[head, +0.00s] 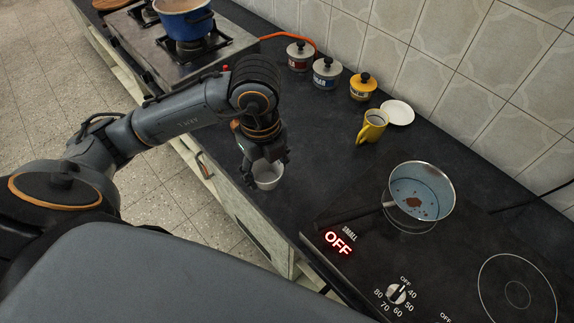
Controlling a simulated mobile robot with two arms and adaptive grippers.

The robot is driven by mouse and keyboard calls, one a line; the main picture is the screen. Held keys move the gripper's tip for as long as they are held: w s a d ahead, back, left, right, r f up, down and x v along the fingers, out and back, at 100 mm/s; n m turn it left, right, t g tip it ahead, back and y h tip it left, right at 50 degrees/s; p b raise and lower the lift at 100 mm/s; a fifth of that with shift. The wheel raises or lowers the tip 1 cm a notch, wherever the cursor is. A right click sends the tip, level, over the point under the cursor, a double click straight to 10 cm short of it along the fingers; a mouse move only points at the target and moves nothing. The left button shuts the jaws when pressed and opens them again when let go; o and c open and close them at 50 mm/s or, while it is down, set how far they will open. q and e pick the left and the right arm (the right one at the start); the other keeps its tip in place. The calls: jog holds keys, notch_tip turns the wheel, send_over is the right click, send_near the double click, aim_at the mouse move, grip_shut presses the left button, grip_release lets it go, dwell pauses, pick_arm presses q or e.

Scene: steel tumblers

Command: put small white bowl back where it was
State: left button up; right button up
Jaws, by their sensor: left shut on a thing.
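The small white bowl (268,178) is at the front part of the dark counter, left of the cooktop. My left gripper (264,160) is above it and shut on its rim. The fingers and wrist cover the far part of the bowl. I cannot tell whether the bowl touches the counter or is just above it. My right gripper is not in view.
A saucepan (422,190) with brown bits stands on the cooktop (440,255), its handle pointing left. A yellow mug (372,127), a white saucer (398,112) and three lidded jars (326,73) stand near the wall. A blue pot (186,20) sits on the gas stove.

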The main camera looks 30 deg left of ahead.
pick_arm(q)
jog(key=n, duration=0.5)
jog(key=shift+s+a+f+n, duration=0.1)
jog(key=shift+a+f+n, duration=0.2)
jog(key=shift+f, duration=0.1)
jog(key=w+f, duration=0.3)
jog(key=w, duration=0.1)
jog(key=w+a+f, duration=0.1)
jog(key=w+f, duration=0.1)
jog(key=w, duration=0.2)
jog(key=w+f, duration=0.3)
jog(key=w, duration=0.1)
jog(key=shift+w+a+f+p, duration=0.35)
jog(key=shift+w+a+p, duration=0.05)
jog(key=shift+w+f, duration=0.35)
jog(key=shift+f, duration=0.1)
notch_tip(320, 180, down, 2)
jog(key=shift+w+f+p, duration=0.1)
jog(key=shift+p, duration=0.5)
jog(key=shift+f, duration=0.4)
jog(key=shift+a+f, duration=0.1)
jog(key=shift+f, duration=0.1)
